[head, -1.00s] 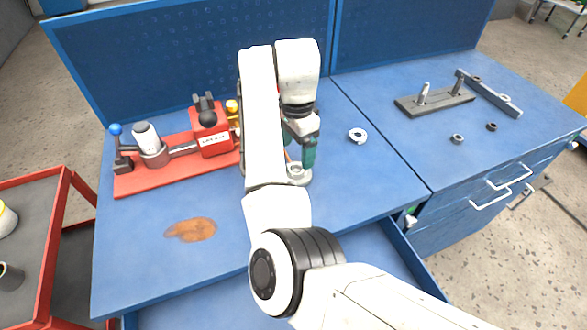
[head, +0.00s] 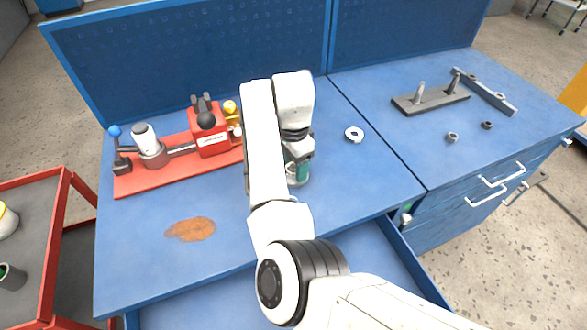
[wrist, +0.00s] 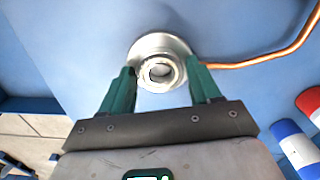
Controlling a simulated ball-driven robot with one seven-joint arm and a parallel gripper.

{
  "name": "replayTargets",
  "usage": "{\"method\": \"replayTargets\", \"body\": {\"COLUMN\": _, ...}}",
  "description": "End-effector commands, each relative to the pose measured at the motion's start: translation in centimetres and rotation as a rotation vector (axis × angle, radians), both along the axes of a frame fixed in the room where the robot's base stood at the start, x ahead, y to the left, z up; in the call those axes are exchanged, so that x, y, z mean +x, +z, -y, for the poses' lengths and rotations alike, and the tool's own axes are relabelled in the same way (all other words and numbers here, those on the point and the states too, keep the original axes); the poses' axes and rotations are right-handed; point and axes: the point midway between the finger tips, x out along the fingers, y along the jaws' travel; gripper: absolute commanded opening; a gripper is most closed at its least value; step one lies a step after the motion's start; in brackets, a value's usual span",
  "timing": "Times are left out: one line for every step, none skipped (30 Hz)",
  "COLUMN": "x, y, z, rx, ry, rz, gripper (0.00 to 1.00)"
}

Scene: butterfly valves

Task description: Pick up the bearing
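A round silver metal part with a raised, hollow centre, which looks like the bearing (wrist: 160,72), sits on the blue bench top in the wrist view. My gripper (wrist: 160,67) is open. Its two green fingers stand on the left and right of the part, with their tips close to its rim. I cannot tell whether they touch it. In the head view my gripper (head: 299,172) points down over the bench, and my arm and fingers hide most of the part.
A red base (head: 135,183) with a red vise (head: 209,140) stands left of my arm. A pale ring (head: 354,134) lies to the right. Small rings (head: 452,137) and a grey fixture (head: 430,99) are on the right bench. A copper-coloured rod (wrist: 265,58) runs beside the part.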

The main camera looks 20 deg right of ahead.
Motion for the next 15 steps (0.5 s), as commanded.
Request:
{"method": "replayTargets", "body": {"x": 0.01, "y": 0.02, "z": 0.00, "rx": 0.000, "ry": 0.000, "rz": 0.000, "gripper": 0.57}}
{"method": "replayTargets", "body": {"x": 0.01, "y": 0.02, "z": 0.00, "rx": 0.000, "ry": 0.000, "rz": 0.000, "gripper": 0.54}}
{"method": "replayTargets", "body": {"x": 0.01, "y": 0.03, "z": 0.00, "rx": 0.000, "ry": 0.000, "rz": 0.000, "gripper": 0.51}}
{"method": "replayTargets", "body": {"x": 0.01, "y": 0.03, "z": 0.00, "rx": 0.000, "ry": 0.000, "rz": 0.000, "gripper": 0.48}}
{"method": "replayTargets", "body": {"x": 0.01, "y": 0.03, "z": 0.00, "rx": 0.000, "ry": 0.000, "rz": 0.000, "gripper": 0.45}}
{"method": "replayTargets", "body": {"x": 0.01, "y": 0.03, "z": 0.01, "rx": 0.000, "ry": 0.000, "rz": 0.000, "gripper": 0.41}}
{"method": "replayTargets", "body": {"x": 0.01, "y": 0.03, "z": 0.01, "rx": 0.000, "ry": 0.000, "rz": 0.000, "gripper": 0.38}}
{"method": "replayTargets", "body": {"x": 0.01, "y": 0.03, "z": 0.01, "rx": 0.000, "ry": 0.000, "rz": 0.000, "gripper": 0.35}}
{"method": "replayTargets", "body": {"x": 0.00, "y": 0.03, "z": 0.01, "rx": 0.000, "ry": 0.000, "rz": 0.000, "gripper": 0.31}}
{"method": "replayTargets", "body": {"x": 0.01, "y": 0.04, "z": 0.00, "rx": 0.000, "ry": 0.000, "rz": 0.000, "gripper": 0.28}}
{"method": "replayTargets", "body": {"x": 0.01, "y": 0.04, "z": 0.01, "rx": 0.000, "ry": 0.000, "rz": 0.000, "gripper": 0.26}}
{"method": "replayTargets", "body": {"x": 0.01, "y": 0.04, "z": 0.01, "rx": 0.000, "ry": 0.000, "rz": 0.000, "gripper": 0.22}}
{"method": "replayTargets", "body": {"x": 0.01, "y": 0.04, "z": 0.01, "rx": 0.000, "ry": 0.000, "rz": 0.000, "gripper": 0.19}}
{"method": "replayTargets", "body": {"x": 0.02, "y": 0.07, "z": 0.01, "rx": 0.000, "ry": 0.000, "rz": 0.001, "gripper": 0.16}}
{"method": "replayTargets", "body": {"x": 0.02, "y": 0.07, "z": 0.01, "rx": 0.000, "ry": 0.000, "rz": 0.001, "gripper": 0.14}}
